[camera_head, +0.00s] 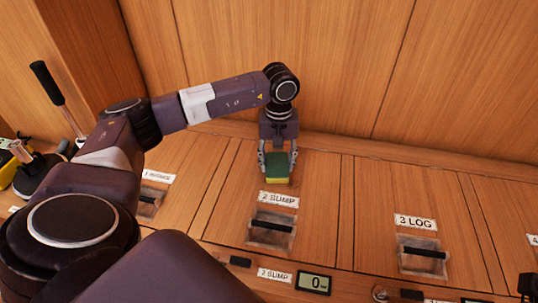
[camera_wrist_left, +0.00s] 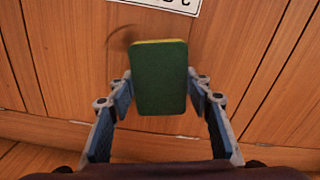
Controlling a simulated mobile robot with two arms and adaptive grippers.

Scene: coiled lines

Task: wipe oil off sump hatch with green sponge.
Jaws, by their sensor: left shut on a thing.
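The green sponge (camera_head: 278,168) has a green upper side and a yellow lower layer. It is between the fingers of my left gripper (camera_head: 277,165), which is shut on it. The sponge is over the far part of the sump hatch (camera_head: 238,190), a wooden panel labelled "2 SUMP". I cannot tell whether it touches the wood. In the left wrist view, the sponge (camera_wrist_left: 158,80) sits between the fingertips of my left gripper (camera_wrist_left: 160,95). A faint dark smear, perhaps oil (camera_wrist_left: 122,38), shows on the wood beside the sponge's upper left corner. My right gripper is out of view.
The sump hatch has a recessed handle (camera_head: 271,232). Neighbouring hatches carry a "3 LOG" label (camera_head: 415,222) and another handle at left (camera_head: 150,198). A small display (camera_head: 313,283) reads 0. A black-handled lever (camera_head: 47,83) stands at left. A wooden wall (camera_head: 330,70) rises close behind.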

